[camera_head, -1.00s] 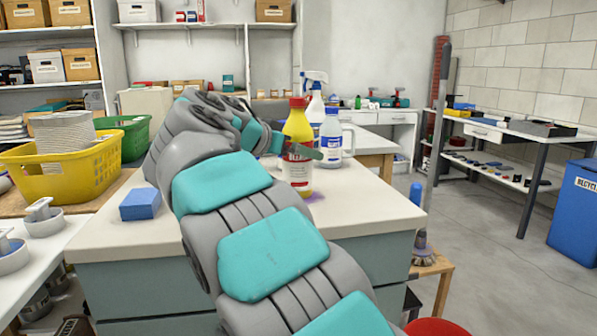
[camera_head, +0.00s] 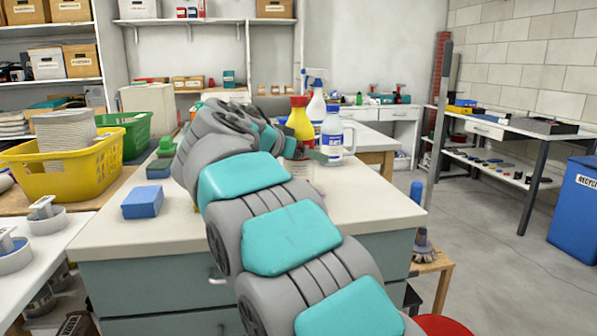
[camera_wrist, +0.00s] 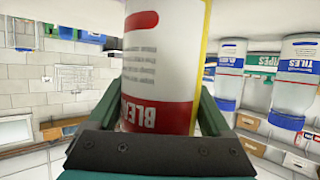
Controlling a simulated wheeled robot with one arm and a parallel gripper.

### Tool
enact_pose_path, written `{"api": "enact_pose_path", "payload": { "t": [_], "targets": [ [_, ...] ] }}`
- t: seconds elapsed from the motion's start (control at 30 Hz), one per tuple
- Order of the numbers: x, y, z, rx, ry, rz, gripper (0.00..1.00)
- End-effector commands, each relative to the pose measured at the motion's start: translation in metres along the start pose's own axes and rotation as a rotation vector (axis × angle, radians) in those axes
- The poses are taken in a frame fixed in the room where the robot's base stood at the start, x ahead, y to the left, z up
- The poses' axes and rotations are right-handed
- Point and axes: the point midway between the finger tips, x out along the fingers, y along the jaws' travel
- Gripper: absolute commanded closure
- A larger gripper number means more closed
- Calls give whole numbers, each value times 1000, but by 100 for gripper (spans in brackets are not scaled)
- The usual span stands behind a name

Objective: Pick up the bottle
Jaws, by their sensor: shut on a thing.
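The bottle (camera_head: 299,125) is yellow with a red cap and stands out above my arm on the far part of the white counter. My gripper (camera_head: 300,155) is at its middle, and my arm hides much of its lower part. In the wrist view the bottle's white and red label (camera_wrist: 160,65) with upside-down "BLEACH" lettering fills the space between the fingers of my gripper (camera_wrist: 155,115). The gripper is shut on it. The bottle looks upright; I cannot tell whether its base touches the counter.
A white spray bottle (camera_head: 316,104) and a white jug with a blue label (camera_head: 331,138) stand close to the right of the bottle. A blue block (camera_head: 142,203) lies on the counter (camera_head: 150,236) at the left. A yellow basket (camera_head: 65,170) is further left.

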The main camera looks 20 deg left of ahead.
Motion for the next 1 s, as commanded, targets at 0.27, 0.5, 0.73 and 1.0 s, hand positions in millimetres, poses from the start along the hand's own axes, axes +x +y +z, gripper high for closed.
{"api": "enact_pose_path", "payload": {
  "t": [0.27, 0.5, 0.73, 1.0],
  "targets": [
    [0, 0, 0, 0, 0, -1, 81],
    [0, 0, 0, 0, 0, -1, 100],
    [-1, 0, -1, 0, 2, -1, 100],
    [-3, 0, -7, 4, 3, -1, 100]
  ]
}}
